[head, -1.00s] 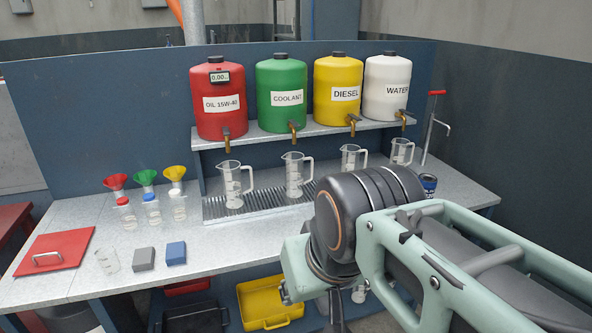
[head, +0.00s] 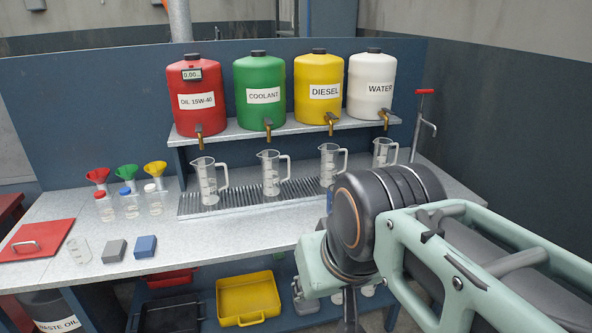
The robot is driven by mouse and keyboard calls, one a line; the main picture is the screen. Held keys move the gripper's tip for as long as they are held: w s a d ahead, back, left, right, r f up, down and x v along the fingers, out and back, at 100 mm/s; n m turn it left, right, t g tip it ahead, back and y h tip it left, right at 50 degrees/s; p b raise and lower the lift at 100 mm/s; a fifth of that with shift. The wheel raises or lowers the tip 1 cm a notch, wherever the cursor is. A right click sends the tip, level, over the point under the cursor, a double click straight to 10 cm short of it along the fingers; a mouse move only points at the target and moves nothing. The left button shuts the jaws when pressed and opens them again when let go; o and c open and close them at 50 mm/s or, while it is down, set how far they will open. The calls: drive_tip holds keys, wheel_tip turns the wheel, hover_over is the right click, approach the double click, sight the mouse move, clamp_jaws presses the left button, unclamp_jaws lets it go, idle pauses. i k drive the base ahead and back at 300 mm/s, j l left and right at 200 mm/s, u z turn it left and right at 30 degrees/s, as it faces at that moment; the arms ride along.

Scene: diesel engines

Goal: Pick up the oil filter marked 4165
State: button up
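No oil filter marked 4165 can be made out. A small dark blue object (head: 330,201) shows only in part on the bench, between a measuring jug and my arm; I cannot tell what it is. My arm crosses the lower right of the head view and hides part of the bench. Its wrist hangs in front of the bench edge, and the fingers of my gripper do not show.
Red, green, yellow and white tanks (head: 372,92) stand on a shelf above several measuring jugs (head: 270,175). Funnels, bottles, a grey block (head: 116,250) and a blue block (head: 145,246) lie left. A yellow bin (head: 248,297) sits below. The bench's front middle is clear.

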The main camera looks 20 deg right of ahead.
sight(328, 208)
drive_tip(key=k+l, duration=0.1)
drive_tip(key=l, duration=1.05)
drive_tip(key=k+l, duration=0.15)
drive_tip(key=l, duration=0.4)
drive_tip(key=k+l, duration=0.1)
drive_tip(key=l, duration=0.5)
